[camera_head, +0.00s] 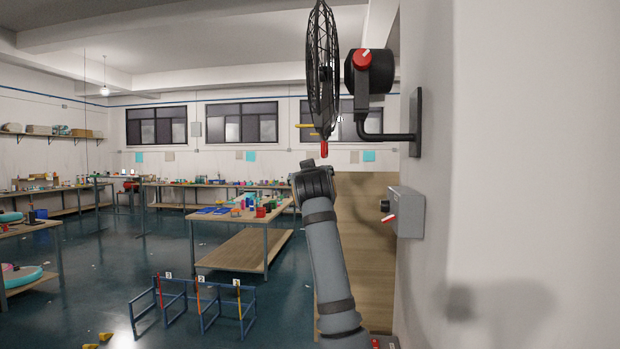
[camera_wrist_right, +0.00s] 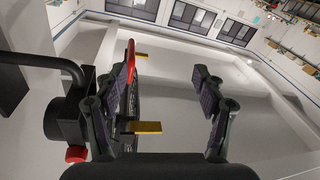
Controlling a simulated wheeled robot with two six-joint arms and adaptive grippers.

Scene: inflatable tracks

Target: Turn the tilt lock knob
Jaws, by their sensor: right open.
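The wall fan (camera_head: 322,70) has a black wire cage seen edge-on in the head view. Behind it is a black motor housing (camera_head: 380,72) with a red knob (camera_head: 362,59) bearing a white mark. The red knob also shows at lower left in the right wrist view (camera_wrist_right: 76,154). My right gripper (camera_wrist_right: 163,72) is open with nothing gripped between its fingers; the fan's parts show beside and behind its left-hand finger. In the head view my right arm rises below the fan, and its fingers are hard to make out. The knob is outside the jaws. My left gripper is not in view.
A black bracket (camera_head: 388,136) joins the fan to the wall plate (camera_head: 416,122). A grey wall box (camera_head: 408,212) with a red lever is below. Yellow bars (camera_wrist_right: 143,127) lie close to the left-hand finger. Workbenches (camera_head: 240,218) and a blue rack (camera_head: 200,300) stand away left.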

